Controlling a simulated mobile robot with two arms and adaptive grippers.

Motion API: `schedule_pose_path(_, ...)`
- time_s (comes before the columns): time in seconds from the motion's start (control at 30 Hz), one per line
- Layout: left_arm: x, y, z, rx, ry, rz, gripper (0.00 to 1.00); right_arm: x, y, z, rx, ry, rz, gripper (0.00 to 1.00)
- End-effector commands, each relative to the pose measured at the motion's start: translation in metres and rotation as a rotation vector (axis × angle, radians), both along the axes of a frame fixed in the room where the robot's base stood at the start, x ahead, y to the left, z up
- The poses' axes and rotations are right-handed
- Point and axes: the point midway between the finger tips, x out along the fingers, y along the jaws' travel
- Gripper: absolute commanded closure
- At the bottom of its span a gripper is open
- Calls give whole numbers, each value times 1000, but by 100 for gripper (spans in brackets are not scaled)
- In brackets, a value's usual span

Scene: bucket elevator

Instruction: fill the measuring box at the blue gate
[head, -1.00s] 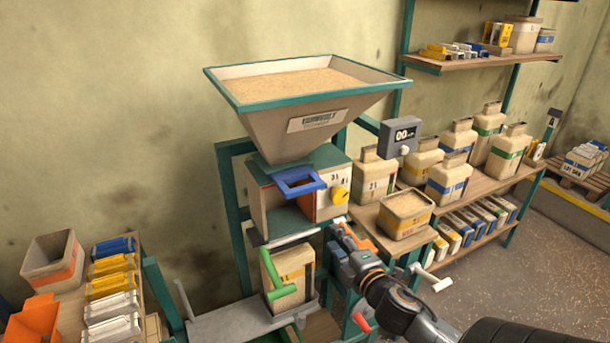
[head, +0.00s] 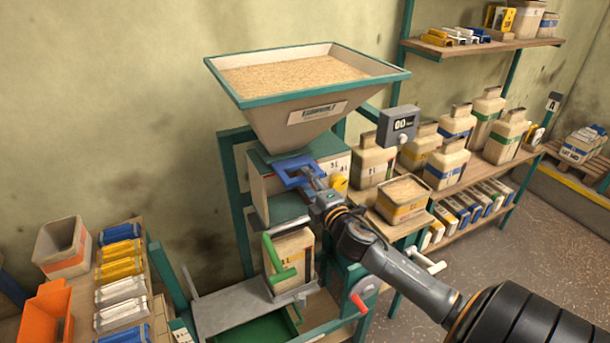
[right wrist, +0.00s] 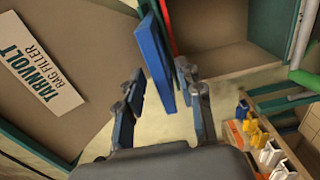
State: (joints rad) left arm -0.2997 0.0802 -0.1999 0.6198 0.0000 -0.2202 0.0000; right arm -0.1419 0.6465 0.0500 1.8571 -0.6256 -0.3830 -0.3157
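The blue gate (head: 298,172) sits under the hopper (head: 290,120), at the top front of a beige measuring box with volume marks (head: 333,170). My right gripper (head: 314,187) is at the blue gate's front and partly hides it. In the right wrist view the blue gate (right wrist: 157,58) stands between the two fingers of my right gripper (right wrist: 160,80). The fingers are apart, with visible gaps beside the blue plate. The box's inside is mostly hidden by my arm in the head view. My left gripper is not in view.
A bag (head: 291,252) stands below by a green handle (head: 277,262). A filled tub (head: 403,212) and several jars stand at right. Bins and packets are at left.

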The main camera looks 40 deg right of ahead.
Motion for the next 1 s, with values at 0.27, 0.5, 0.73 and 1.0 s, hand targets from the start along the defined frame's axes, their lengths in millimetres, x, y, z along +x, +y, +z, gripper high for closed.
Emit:
schedule_pose_path(0.27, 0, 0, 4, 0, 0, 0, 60, 16, -3, 0, 1, 1, 1, 63)
schedule_pose_path(0.5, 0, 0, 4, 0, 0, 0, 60, 16, -3, -1, 1, 1, 1, 65)
schedule_pose_path(0.73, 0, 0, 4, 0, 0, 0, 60, 16, -3, -1, 1, 1, 1, 100)
schedule_pose_path(1.0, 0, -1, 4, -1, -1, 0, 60, 16, -3, -1, 1, 2, 1, 100)
